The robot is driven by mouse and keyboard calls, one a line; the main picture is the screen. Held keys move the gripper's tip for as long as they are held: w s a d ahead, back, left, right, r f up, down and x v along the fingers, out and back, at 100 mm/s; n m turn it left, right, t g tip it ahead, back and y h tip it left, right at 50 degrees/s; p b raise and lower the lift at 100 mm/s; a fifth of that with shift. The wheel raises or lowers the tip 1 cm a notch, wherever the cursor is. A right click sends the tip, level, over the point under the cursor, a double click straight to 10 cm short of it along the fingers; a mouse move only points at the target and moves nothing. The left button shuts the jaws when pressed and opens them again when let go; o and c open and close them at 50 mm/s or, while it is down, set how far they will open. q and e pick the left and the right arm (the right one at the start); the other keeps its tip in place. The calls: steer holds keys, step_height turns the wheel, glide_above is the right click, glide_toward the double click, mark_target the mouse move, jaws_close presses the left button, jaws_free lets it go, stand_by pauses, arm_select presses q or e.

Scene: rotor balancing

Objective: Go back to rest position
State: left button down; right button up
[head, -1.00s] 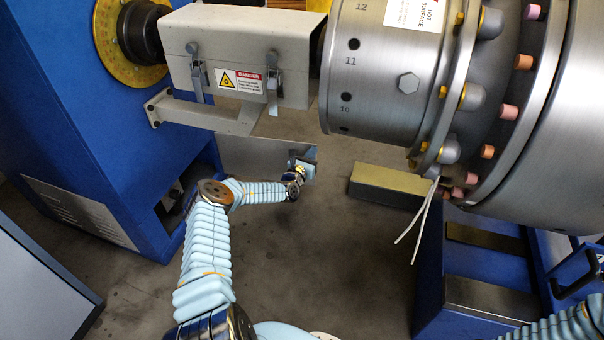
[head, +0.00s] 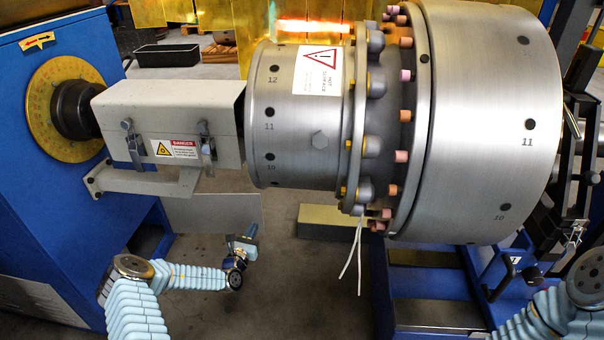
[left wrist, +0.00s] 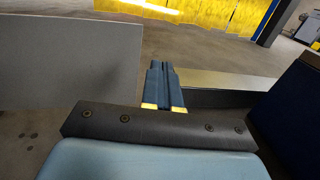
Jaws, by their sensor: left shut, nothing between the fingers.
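My left gripper (head: 251,233) is low in the head view, below the grey guard box (head: 168,122) and left of the rotor (head: 490,125). It is apart from both. In the left wrist view its two dark blue fingers (left wrist: 161,68) lie together, shut and empty. My left arm comes up from the bottom left, bent at the elbow. Part of my right arm shows at the bottom right; its gripper is out of the picture. The large steel rotor carries numbered holes, a hot-surface label and a ring of pink and orange plugs.
A blue machine housing (head: 60,210) with a yellow dial stands at left. A blue stand (head: 430,285) is under the rotor. Two white strips (head: 352,262) hang from the rotor's flange. A long block (head: 325,221) lies behind. Open floor (head: 290,300) shows between housing and stand.

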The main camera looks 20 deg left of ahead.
arm_select(q)
steer(key=s+d+m+g+h+p, duration=0.15)
steer(key=d+m+h, duration=0.25)
steer(key=d, duration=0.4)
steer(key=s+d+m+g+h, duration=0.3)
steer(key=d+m+h, duration=0.1)
steer(key=d, duration=0.5)
steer(key=s+d+m+g+h, duration=0.2)
steer(key=d+m+g+h, duration=0.15)
steer(key=d, duration=0.45)
steer(key=s+d+f+m+g+p, duration=0.1)
steer(key=s+d+m+g, duration=0.4)
steer(key=s, duration=0.5)
steer(key=s+d+f+m+g+p, duration=0.1)
steer(key=s+d+m+g, duration=0.35)
steer(key=s+m, duration=0.35)
steer(key=s+a+r+m+y+p, duration=0.1)
steer(key=s+a+r+m+y, duration=0.1)
steer(key=s+m, duration=0.2)
steer(key=s+a+r+m+y+p, duration=0.1)
steer(key=s+a+r+m+y, duration=0.1)
steer(key=s+m, duration=0.3)
steer(key=shift+a+m+y, duration=0.25)
steer(key=shift+m+y, duration=0.6)
